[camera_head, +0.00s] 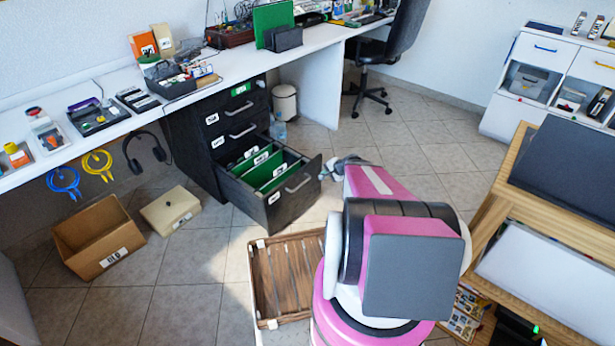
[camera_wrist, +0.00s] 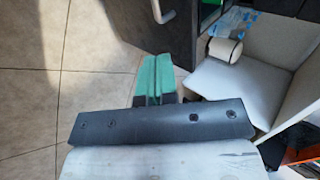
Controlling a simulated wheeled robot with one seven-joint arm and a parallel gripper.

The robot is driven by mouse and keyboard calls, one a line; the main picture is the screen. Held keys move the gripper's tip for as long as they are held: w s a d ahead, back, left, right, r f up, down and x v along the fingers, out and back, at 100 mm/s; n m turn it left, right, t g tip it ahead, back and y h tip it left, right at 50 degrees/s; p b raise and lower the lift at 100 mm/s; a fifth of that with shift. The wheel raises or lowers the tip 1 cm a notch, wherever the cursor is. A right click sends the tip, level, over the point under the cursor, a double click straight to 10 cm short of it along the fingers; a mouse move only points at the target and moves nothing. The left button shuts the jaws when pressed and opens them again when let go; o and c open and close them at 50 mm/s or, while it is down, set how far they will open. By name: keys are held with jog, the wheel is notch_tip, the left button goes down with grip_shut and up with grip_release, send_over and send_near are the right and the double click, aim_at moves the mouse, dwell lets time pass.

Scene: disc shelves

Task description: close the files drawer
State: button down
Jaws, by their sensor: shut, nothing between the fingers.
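The files drawer (camera_head: 290,200) is the lowest drawer of the black cabinet (camera_head: 190,130). It is pulled out and holds green hanging files (camera_head: 262,172) with white labels. Its dark front has a pale bar handle (camera_head: 298,184) and a white tag. My pink and white arm reaches toward it, and my gripper end (camera_head: 342,167) shows just right of the drawer front, mostly hidden behind the arm. In the wrist view my gripper (camera_wrist: 155,62) has its green fingers together, with nothing between them. A pale bar (camera_wrist: 158,12), apparently the handle, is just beyond the fingertips.
The two upper drawers are shut. A brown slatted crate (camera_head: 262,285), an open cardboard box (camera_head: 98,240) and a lidded box (camera_head: 170,210) are on the floor. A wooden-framed unit (camera_head: 500,200) stands at right. Tiled floor is clear left of the crate.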

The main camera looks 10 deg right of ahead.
aim_at(303, 173)
jog(key=x, duration=0.4)
jog(key=r+x, duration=0.1)
jog(key=x, duration=0.3)
jog(key=w+x, duration=0.1)
jog(key=x, duration=0.3)
jog(key=shift+a+r, duration=0.2)
jog(key=shift+a, duration=0.15)
jog(key=shift+w+a, duration=0.35)
jog(key=shift+w, duration=0.1)
jog(key=shift+w, duration=0.15)
